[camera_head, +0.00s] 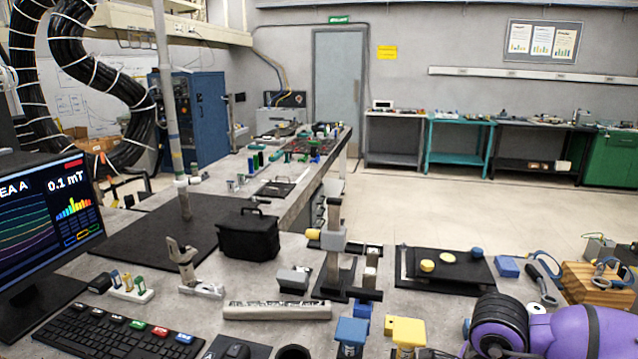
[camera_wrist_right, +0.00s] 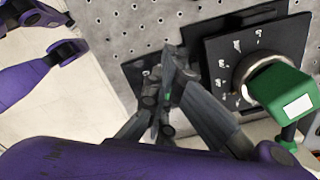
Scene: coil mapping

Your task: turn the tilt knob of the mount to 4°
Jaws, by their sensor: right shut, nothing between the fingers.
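In the right wrist view, a green knob-like part (camera_wrist_right: 283,90) sits on a pale round collar (camera_wrist_right: 262,72) in front of a dark plate (camera_wrist_right: 224,48) with small white marks. I cannot read the marks or any angle. My right gripper (camera_wrist_right: 171,68) is shut and empty, to the left of the green part and apart from it in the picture. In the head view, an upright grey post mount (camera_head: 333,240) stands on the bench with a yellow knob (camera_head: 313,234) at its left side. I cannot tell which part is the tilt knob. My left gripper is out of view.
A black bag (camera_head: 247,236), a white strip (camera_head: 277,311) and a grey clamp (camera_head: 186,265) are left of the post. A black plate (camera_head: 470,272) with yellow and blue parts is to its right. A monitor (camera_head: 45,215) and keyboard (camera_head: 95,333) fill the left.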

